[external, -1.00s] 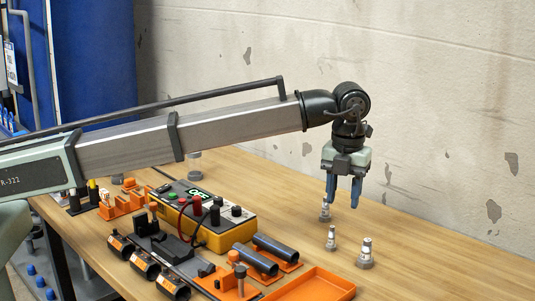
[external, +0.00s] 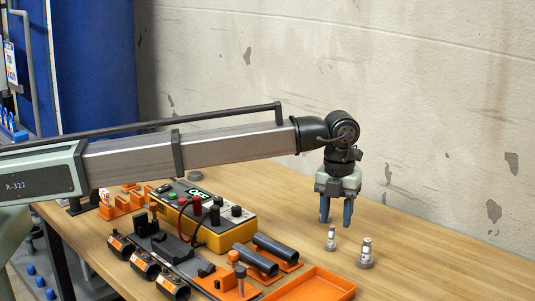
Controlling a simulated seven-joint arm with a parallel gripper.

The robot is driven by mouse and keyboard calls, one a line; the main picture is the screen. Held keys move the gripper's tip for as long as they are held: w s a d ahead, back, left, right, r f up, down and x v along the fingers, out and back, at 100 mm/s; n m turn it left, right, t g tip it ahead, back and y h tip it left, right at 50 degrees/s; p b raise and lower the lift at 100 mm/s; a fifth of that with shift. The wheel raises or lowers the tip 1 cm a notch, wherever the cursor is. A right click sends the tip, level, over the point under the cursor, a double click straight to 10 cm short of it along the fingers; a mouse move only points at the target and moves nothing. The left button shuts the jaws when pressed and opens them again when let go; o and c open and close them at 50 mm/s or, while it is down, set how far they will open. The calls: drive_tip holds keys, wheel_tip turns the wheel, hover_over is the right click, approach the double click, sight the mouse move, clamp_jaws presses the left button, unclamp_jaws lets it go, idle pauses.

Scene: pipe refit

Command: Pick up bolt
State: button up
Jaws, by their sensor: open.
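My gripper (external: 336,222) is open and points down over the right part of the table, with its blue fingers just above and behind a small silver bolt-like piece (external: 331,239). That piece stands upright on the wood, and no contact with it shows. A larger silver piece (external: 366,254) stands upright to its right on a round base. I cannot tell which piece is the bolt. A third silver piece, seen earlier behind these, is hidden by my gripper.
An orange tray (external: 336,279) lies at the front edge. Dark pipes (external: 276,250) rest on orange holders left of the bolts. A yellow meter (external: 214,237) with knobs and leads stands further left. Bare wood (external: 440,265) is free on the right, before the wall (external: 430,130).

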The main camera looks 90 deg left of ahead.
sight(332, 230)
drive_tip(key=shift+s+a+f, duration=0.15)
drive_tip(key=shift+f, duration=1.2)
drive_tip(key=shift+s+a+f, duration=0.1)
drive_tip(key=shift+a+f, duration=0.05)
drive_tip(key=shift+f, duration=1.15)
clamp_jaws()
